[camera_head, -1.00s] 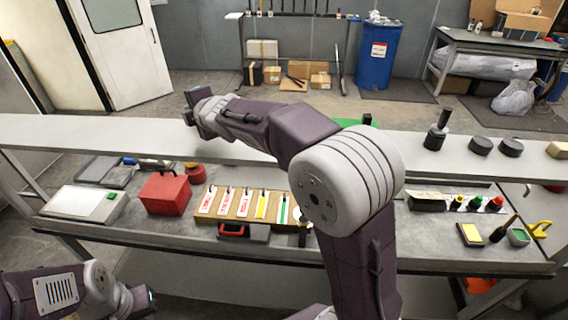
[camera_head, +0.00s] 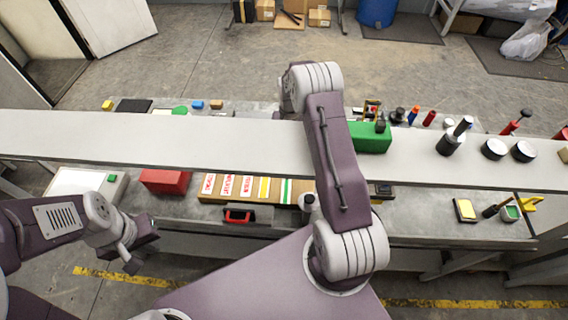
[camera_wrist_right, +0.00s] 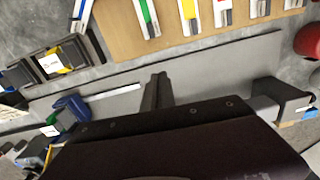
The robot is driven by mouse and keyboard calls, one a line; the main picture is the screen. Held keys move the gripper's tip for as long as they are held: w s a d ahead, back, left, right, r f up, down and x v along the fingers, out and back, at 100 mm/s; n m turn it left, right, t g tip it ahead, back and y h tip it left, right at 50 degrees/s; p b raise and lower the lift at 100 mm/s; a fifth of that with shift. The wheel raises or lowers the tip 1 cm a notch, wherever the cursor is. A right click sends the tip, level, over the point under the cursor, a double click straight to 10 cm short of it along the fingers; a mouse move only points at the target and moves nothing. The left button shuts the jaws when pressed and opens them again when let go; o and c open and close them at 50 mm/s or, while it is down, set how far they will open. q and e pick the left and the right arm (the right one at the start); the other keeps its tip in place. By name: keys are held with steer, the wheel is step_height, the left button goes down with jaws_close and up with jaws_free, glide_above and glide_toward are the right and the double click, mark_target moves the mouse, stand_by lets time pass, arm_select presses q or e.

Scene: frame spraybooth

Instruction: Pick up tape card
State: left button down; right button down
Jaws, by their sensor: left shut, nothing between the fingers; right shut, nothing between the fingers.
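Several white cards lie in a row on a brown board (camera_head: 275,215) at the near side of the bench. Some have red lettering, one a yellow strip (camera_head: 264,187), one a green strip (camera_head: 286,190). The right wrist view shows the green-striped card (camera_wrist_right: 148,17) and yellow-striped card (camera_wrist_right: 189,14) at its top edge. Which one is the tape card I cannot tell. My right gripper (camera_wrist_right: 157,92) is shut and empty, below the board in that view; my arm hides it in the head view. My left gripper (camera_head: 137,252) is shut and empty, near the bench's front-left edge.
A long grey shelf (camera_head: 90,135) runs across the bench behind the cards. A red box (camera_head: 165,181) stands left of the board, with a red-handled dark case (camera_head: 239,217) in front. A green box (camera_head: 371,138) and dark cylinders (camera_head: 449,146) are to the right.

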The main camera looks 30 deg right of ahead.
mark_target(286, 186)
step_height(286, 186, down, 9)
steer(key=p, duration=0.3)
steer(key=shift+p, duration=0.35)
steer(key=p, duration=0.1)
steer(key=s+a+p, duration=0.1)
steer(key=s+p, duration=0.1)
steer(key=shift+s+a+f+p, duration=0.2)
steer(key=shift+s+f+p, duration=0.05)
steer(key=shift+p, duration=0.1)
steer(key=shift+s+a+f, duration=0.1)
steer(key=shift+s+a, duration=0.2)
steer(key=shift+s, duration=0.1)
steer(key=shift+f, duration=0.1)
steer(key=shift+a, duration=0.15)
